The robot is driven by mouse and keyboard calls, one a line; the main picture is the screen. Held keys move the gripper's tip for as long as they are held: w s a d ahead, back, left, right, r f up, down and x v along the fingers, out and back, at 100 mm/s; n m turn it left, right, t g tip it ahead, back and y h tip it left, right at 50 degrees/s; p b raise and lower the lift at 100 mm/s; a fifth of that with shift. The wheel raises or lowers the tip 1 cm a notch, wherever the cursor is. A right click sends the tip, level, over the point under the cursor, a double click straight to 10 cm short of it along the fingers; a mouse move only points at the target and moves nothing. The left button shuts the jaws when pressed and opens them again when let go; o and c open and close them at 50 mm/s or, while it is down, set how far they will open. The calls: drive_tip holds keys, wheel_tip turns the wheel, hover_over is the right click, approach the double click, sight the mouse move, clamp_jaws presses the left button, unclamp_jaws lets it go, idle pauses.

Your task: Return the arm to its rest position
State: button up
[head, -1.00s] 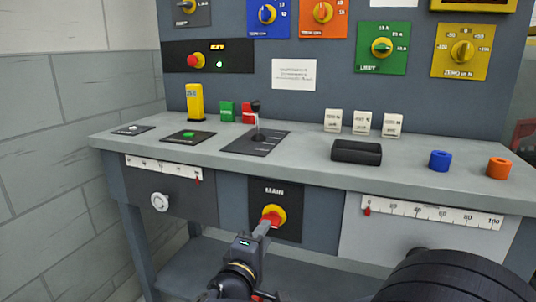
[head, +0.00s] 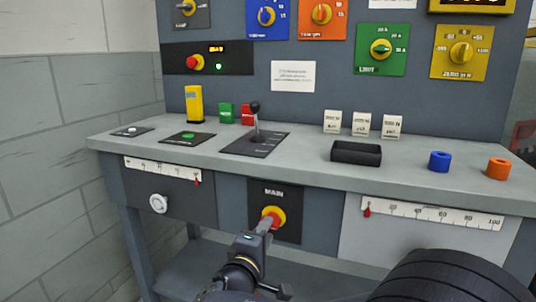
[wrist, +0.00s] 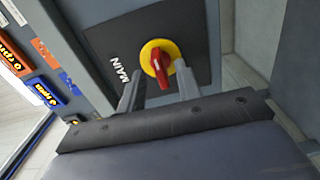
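My gripper (head: 267,226) is in front of the black MAIN panel (head: 287,193) on the front of the bench. In the wrist view its two fingers (wrist: 158,85) stand apart, with nothing held between them. The MAIN switch, a yellow disc with a red handle (head: 272,216), lies just beyond the fingertips. In the wrist view the red handle (wrist: 160,66) shows in the gap between the fingers. I cannot tell the exact depth between fingertips and handle. My arm comes up from the bottom of the head view.
A white knob (head: 158,204) sticks out at the left. A brick wall (head: 60,130) stands left.

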drive_tip(key=p+v, duration=0.2)
drive_tip(key=v, duration=0.7)
drive_tip(key=w+d+n+b, duration=0.2)
drive_tip(key=w+d+n, duration=0.1)
drive_tip(key=w+n, duration=0.6)
drive_tip(key=shift+w+d+r, duration=0.3)
drive_tip(key=shift+w, duration=0.25)
idle(0.6)
